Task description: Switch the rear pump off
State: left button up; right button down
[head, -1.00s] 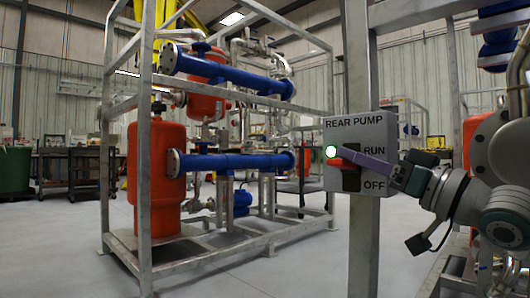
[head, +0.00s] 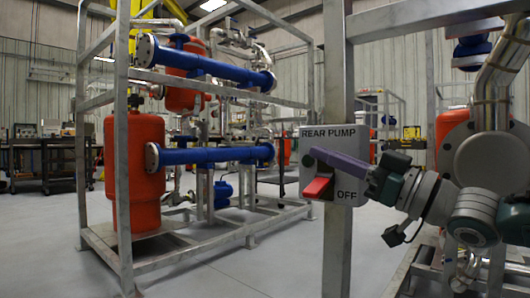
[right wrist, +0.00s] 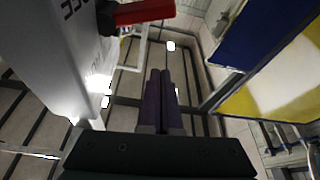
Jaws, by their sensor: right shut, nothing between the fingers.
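The grey REAR PUMP switch box (head: 347,192) is fixed to an upright metal post. Its red lever (head: 317,186) slopes down toward the OFF side, and the round indicator (head: 307,160) is dark. My right gripper (head: 314,154) is shut and empty, its purple fingers in front of the box just above the lever; they hide the RUN label. In the right wrist view the shut fingers (right wrist: 162,74) point past the box face (right wrist: 62,50), with the red lever (right wrist: 146,12) near the top edge. I cannot tell whether the fingers touch the lever. My left gripper is not in view.
A metal frame skid with orange tanks (head: 135,165) and blue pipes (head: 212,155) stands to the left. The post (head: 336,250) carries the box. Grey floor (head: 270,268) is open between the skid and the post. Dark benches (head: 45,165) stand at the back left.

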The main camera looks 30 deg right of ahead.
jog(key=p+v, duration=0.3)
jog(key=v, duration=0.6)
jog(key=shift+w+d, duration=0.15)
jog(key=shift+d, duration=0.25)
